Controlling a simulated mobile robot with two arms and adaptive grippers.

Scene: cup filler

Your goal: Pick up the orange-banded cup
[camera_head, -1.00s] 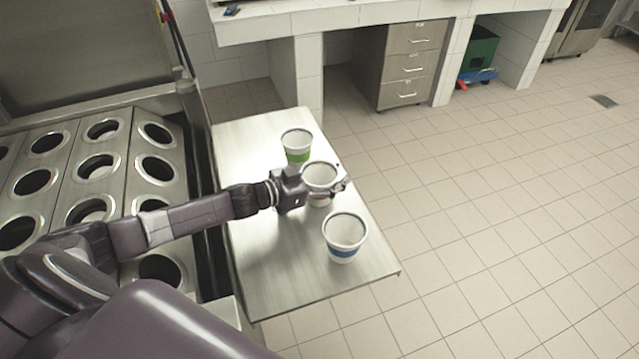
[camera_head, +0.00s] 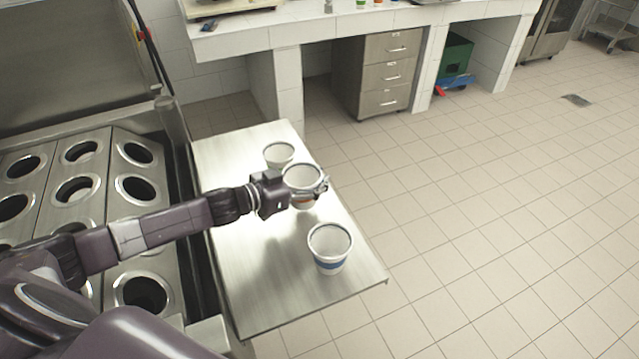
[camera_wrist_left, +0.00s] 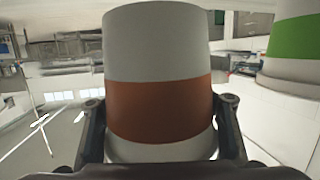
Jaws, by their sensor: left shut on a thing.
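The orange-banded cup (camera_head: 302,175) is white and upright, with its band mostly behind the gripper finger in the head view. In the left wrist view it fills the middle, and its wide orange band (camera_wrist_left: 160,110) sits between the two fingers. My left gripper (camera_head: 306,193) is shut around this cup, one finger on each side. The cup appears slightly above the metal table (camera_head: 255,285). My right gripper is not in view.
A green-banded cup (camera_head: 279,153) stands just behind, partly covered by the held cup; its green band (camera_wrist_left: 296,38) shows in the wrist view. A blue-banded cup (camera_head: 330,246) stands in front. A panel with round holes (camera_head: 75,188) lies left.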

